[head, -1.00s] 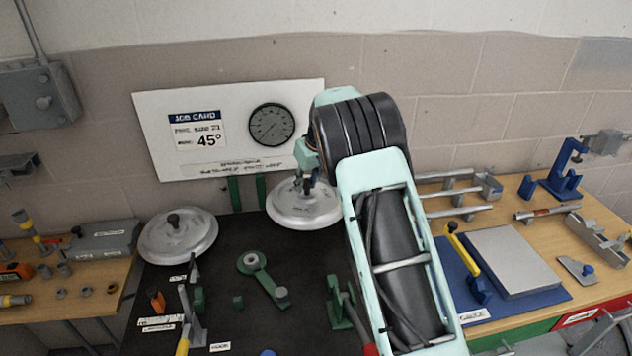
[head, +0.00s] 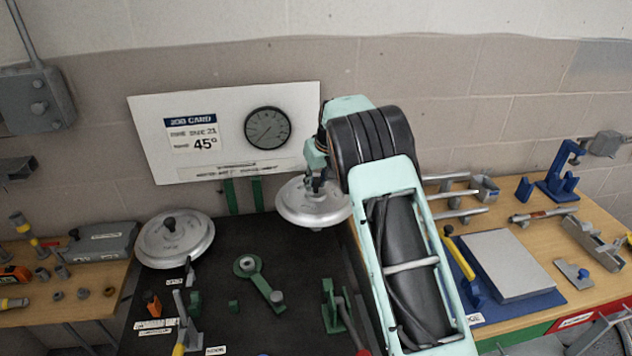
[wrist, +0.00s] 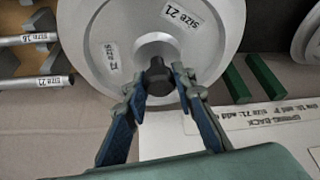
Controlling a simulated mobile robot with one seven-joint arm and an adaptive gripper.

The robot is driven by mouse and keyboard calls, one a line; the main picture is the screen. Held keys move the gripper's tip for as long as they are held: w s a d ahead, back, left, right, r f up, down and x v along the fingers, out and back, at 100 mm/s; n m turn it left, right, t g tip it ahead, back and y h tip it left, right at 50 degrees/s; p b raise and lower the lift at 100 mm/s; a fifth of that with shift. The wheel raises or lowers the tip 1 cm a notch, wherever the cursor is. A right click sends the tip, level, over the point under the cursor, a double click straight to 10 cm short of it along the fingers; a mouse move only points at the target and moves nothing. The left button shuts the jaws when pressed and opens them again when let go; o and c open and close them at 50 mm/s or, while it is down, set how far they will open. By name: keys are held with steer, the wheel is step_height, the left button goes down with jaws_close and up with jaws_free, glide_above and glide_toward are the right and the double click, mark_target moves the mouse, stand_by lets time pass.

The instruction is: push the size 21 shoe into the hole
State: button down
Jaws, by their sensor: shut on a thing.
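A round silvery disc (head: 310,207) marked "SIZE 21" hangs above the back edge of the dark bench mat, below the job card board. My gripper (wrist: 158,80) is shut on the dark knob at the centre of this disc (wrist: 97,28), as the wrist view shows. A green lever-like piece (head: 262,283) lies on the mat.
A second disc with a knob (head: 174,240) rests at the mat's left. Green clamp-like fixtures (head: 335,305) stand nearer. Labelled bars (wrist: 35,84) lie on a rack at right in the head view. The board (head: 240,165) stands close behind the held disc. A grey plate (head: 505,266) lies far right.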

mark_target(317, 192)
steer(key=shift+f+b, duration=2.4)
steer(key=shift+f, duration=0.5)
steer(key=shift+f+b, duration=1.3)
steer(key=shift+f, duration=0.25)
steer(key=c, duration=1.7)
jaws_free()
steer(key=shift+o, duration=0.9)
steer(key=shift+s+f, duration=0.1)
